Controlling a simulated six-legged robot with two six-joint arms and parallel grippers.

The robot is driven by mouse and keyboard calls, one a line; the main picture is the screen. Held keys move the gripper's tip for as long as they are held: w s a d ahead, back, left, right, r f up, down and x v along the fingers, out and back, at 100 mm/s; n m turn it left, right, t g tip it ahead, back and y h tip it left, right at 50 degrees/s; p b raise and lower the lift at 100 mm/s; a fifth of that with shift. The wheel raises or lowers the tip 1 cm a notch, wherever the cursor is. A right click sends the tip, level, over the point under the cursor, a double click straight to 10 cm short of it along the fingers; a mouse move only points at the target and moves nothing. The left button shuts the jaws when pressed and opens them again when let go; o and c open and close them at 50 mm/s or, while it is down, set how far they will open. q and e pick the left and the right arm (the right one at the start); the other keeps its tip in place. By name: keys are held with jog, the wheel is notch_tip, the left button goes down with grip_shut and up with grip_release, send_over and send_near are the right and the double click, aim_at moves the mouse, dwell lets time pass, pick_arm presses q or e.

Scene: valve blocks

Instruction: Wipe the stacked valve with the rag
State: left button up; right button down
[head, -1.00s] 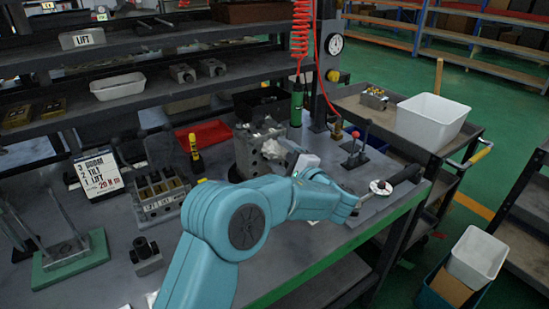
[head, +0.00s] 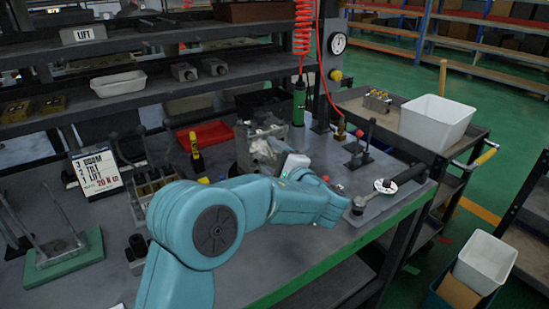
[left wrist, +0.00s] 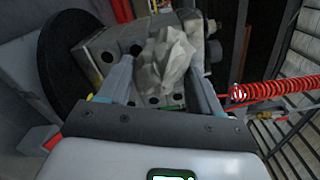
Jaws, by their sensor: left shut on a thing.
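The stacked valve (head: 244,152) is a grey metal block stack with holes, standing near the middle of the bench in the head view. It also fills the upper middle of the left wrist view (left wrist: 97,52). My left gripper (left wrist: 163,55) is shut on the rag (left wrist: 168,62), a crumpled pale grey cloth. The rag lies against the valve's near face, between the fingers. My right gripper is in no view.
A red tray (head: 207,133) and a yellow-black bottle (head: 197,152) stand left of the valve. A green tool (head: 299,103) hangs on a red coiled hose behind it. A lever fixture (head: 360,152) is to the right. A labelled sign (head: 97,170) stands at left.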

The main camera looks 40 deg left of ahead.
pick_arm(q)
jog(key=shift+s+a, duration=0.1)
jog(key=shift+a, duration=0.1)
jog(key=shift+s+d, duration=0.1)
jog(key=shift+d, duration=0.1)
jog(key=b+v, duration=0.2)
jog(key=v, duration=0.2)
jog(key=shift+d, duration=0.1)
jog(key=shift+s+d, duration=0.2)
jog(key=shift+d, duration=0.4)
jog(key=b+v, duration=0.1)
jog(key=v, duration=0.2)
jog(key=shift+x, duration=3.4)
